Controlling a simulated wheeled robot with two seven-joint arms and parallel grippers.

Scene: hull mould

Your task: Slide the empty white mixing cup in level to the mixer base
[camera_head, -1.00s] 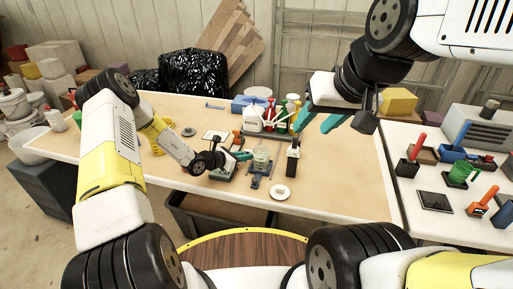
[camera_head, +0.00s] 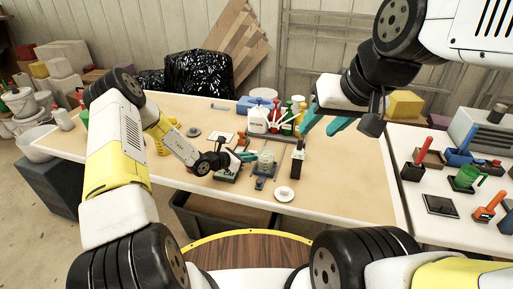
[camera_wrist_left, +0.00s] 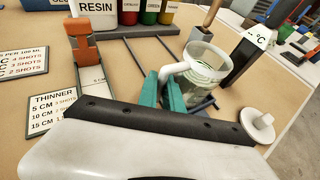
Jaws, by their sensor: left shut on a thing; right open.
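The white mixing cup (camera_head: 266,158) has a pale rim and a translucent, greenish-looking wall with markings. It stands about upright near the table's middle; the left wrist view shows the cup (camera_wrist_left: 205,66) with its handle (camera_wrist_left: 168,72) toward me. My left gripper (camera_head: 246,156) is shut on the handle; its teal fingers also show in the left wrist view (camera_wrist_left: 162,92). A blue-grey base (camera_head: 262,181), apparently the mixer base, shows below and in front of the cup. I cannot tell whether they touch. My right gripper (camera_head: 325,122) is open and empty above the table's back right.
A dark upright device (camera_head: 298,160) with a °C display stands close right of the cup. A white disc (camera_head: 284,193) lies in front. Behind are a resin container (camera_head: 257,119) and coloured bottles (camera_head: 287,118). An orange-topped tool (camera_wrist_left: 84,48) stands left. The table's right part is clear.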

